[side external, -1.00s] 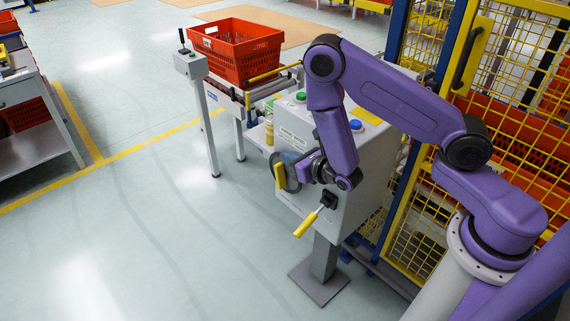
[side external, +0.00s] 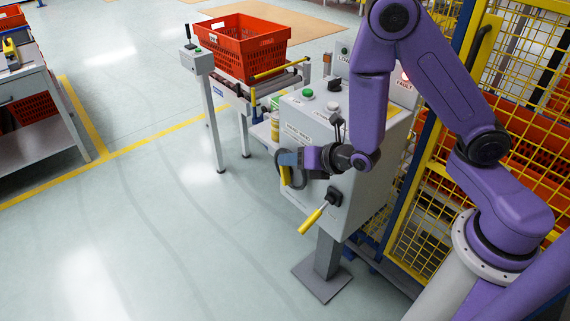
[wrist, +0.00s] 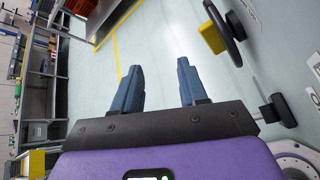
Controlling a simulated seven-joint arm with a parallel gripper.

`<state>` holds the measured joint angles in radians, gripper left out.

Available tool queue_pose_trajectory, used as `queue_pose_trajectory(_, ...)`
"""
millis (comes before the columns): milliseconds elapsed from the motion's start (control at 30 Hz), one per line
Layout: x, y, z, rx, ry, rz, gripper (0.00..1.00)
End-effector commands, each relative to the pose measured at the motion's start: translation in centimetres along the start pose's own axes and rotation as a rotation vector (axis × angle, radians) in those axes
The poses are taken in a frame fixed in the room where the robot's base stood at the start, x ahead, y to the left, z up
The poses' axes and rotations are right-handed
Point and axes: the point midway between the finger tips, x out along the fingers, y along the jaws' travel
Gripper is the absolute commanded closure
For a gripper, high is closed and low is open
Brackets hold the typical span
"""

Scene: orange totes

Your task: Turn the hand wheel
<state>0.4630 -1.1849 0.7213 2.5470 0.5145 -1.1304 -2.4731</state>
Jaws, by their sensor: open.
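The hand wheel (side external: 277,172) is a dark wheel with a yellow handle, on the left face of the grey control box (side external: 365,170). My gripper and wrist partly hide it in the side view. In the wrist view the wheel (wrist: 223,32) is at the upper right, with its yellow handle (wrist: 211,38) on its left side. My gripper (side external: 284,158) is close to the wheel in the side view. In the wrist view my gripper (wrist: 160,75) has its two blue fingers wide apart with only floor between them. The wheel is right of the fingers, apart from them.
A yellow-handled lever (side external: 312,219) sticks out of the box below my wrist. Buttons and a lit red lamp (side external: 405,77) are on top. A red tote (side external: 240,50) stands on the conveyor behind. A yellow mesh fence (side external: 420,225) is on the right.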

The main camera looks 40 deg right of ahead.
Motion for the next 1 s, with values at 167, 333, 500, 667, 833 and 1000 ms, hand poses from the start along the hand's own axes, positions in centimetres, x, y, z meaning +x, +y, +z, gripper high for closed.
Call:
queue_pose_trajectory(167,-2.6,2.8,-2.4,0.350,0.217,-0.011,0.57)
queue_pose_trajectory(333,-6.2,4.5,-4.6,0.632,0.407,-0.107,0.57)
queue_pose_trajectory(500,-10.6,5.3,-6.2,0.868,0.546,-0.271,0.57)
queue_pose_trajectory(667,-14.9,5.1,-6.8,1.054,0.605,-0.470,0.57)
queue_pose_trajectory(833,-19.0,4.3,-6.5,1.235,0.572,-0.698,0.57)
queue_pose_trajectory(1000,-22.1,3.3,-5.2,1.423,0.435,-0.915,0.57)
